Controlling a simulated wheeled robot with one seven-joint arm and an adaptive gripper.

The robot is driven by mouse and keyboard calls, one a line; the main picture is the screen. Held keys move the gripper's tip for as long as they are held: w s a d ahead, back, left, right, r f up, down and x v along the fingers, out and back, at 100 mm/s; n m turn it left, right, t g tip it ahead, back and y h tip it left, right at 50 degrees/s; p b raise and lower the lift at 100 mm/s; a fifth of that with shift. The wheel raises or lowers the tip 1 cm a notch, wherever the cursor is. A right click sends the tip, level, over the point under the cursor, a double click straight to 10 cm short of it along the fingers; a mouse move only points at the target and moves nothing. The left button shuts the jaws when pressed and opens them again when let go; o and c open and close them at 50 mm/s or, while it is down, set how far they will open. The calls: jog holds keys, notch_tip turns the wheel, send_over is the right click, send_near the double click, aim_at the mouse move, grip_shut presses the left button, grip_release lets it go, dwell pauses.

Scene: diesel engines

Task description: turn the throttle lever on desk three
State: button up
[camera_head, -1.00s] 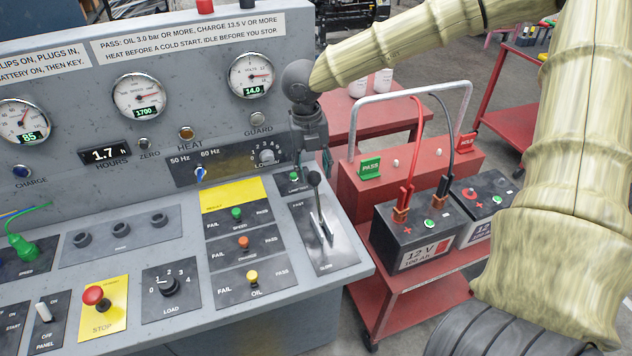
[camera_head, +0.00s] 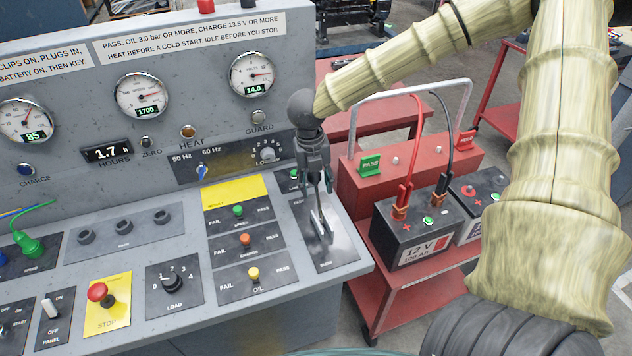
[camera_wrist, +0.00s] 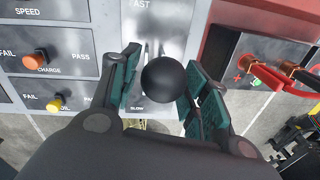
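The throttle lever stands in its slotted plate (camera_head: 334,252) at the right end of the desk. In the head view my gripper (camera_head: 316,184) is right over the lever and hides its knob; part of the shaft (camera_head: 319,212) shows below. In the wrist view the lever's round black knob (camera_wrist: 164,79) sits between the two green-padded fingers of my gripper (camera_wrist: 160,92). The fingers are spread, with a gap on each side of the knob. The plate's FAST end is at the far side and its SLOW end at the near side.
A red cart (camera_head: 395,300) with black batteries (camera_head: 415,232) stands close to the desk's right edge. A yellow OIL knob (camera_head: 253,273), an orange CHARGE knob (camera_head: 245,239) and a red STOP button (camera_head: 98,292) are left of the lever. The speed dial (camera_head: 141,95) reads 1700.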

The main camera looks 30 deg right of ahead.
grip_shut()
jog(key=shift+w, duration=0.1)
jog(key=shift+r+p, duration=0.1)
jog(key=shift+p, duration=0.25)
jog(key=shift+w, duration=0.25)
jog(key=shift+o, duration=0.9)
grip_release()
jog(key=shift+d+f, duration=0.1)
jog(key=shift+f, duration=0.1)
jog(key=r, duration=0.8)
jog(key=a+r, duration=0.1)
jog(key=r, duration=0.3)
jog(key=shift+w, duration=0.25)
